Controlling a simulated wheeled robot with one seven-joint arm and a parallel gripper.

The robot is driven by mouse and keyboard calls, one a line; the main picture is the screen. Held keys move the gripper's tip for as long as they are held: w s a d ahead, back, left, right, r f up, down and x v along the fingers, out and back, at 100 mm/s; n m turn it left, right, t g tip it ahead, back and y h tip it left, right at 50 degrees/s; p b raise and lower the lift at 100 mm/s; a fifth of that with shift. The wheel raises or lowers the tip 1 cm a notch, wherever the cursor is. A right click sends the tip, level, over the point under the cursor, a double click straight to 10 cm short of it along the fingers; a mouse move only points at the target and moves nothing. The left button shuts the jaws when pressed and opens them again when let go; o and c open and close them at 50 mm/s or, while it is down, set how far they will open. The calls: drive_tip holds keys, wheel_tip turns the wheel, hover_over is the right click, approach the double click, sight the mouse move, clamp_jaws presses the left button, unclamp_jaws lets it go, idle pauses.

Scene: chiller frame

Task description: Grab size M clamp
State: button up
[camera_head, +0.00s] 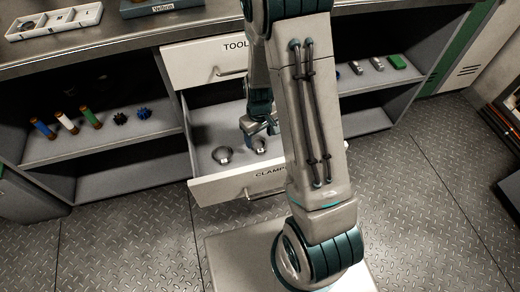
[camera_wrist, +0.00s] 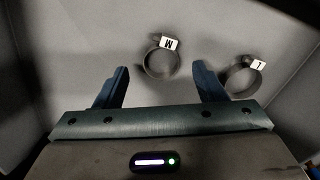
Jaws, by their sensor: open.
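The size M clamp is a dark ring (camera_wrist: 160,75) with a white tag marked M, upside down in the wrist view. It lies on the floor of the open drawer (camera_head: 205,116). My gripper (camera_wrist: 160,68) is open and empty, its two blue fingers on either side of the M clamp in the picture, apart from it. The height gap cannot be told. In the head view my gripper (camera_head: 261,127) is inside the drawer, just above a clamp (camera_head: 260,150). A second clamp (camera_wrist: 240,85), its tag apparently marked L, lies to the right in the wrist view.
The drawer front (camera_head: 230,187) is labelled CLAMPS; a shut TOOL drawer (camera_head: 205,62) is above it. A tray (camera_head: 55,25) is on the counter. My arm hides the drawer's right part.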

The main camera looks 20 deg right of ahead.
sight(259, 147)
wheel_tip(259, 147, down, 3)
drive_tip(key=shift+f, duration=0.15)
drive_tip(key=c, duration=1)
drive_tip(key=shift+c, duration=0.2)
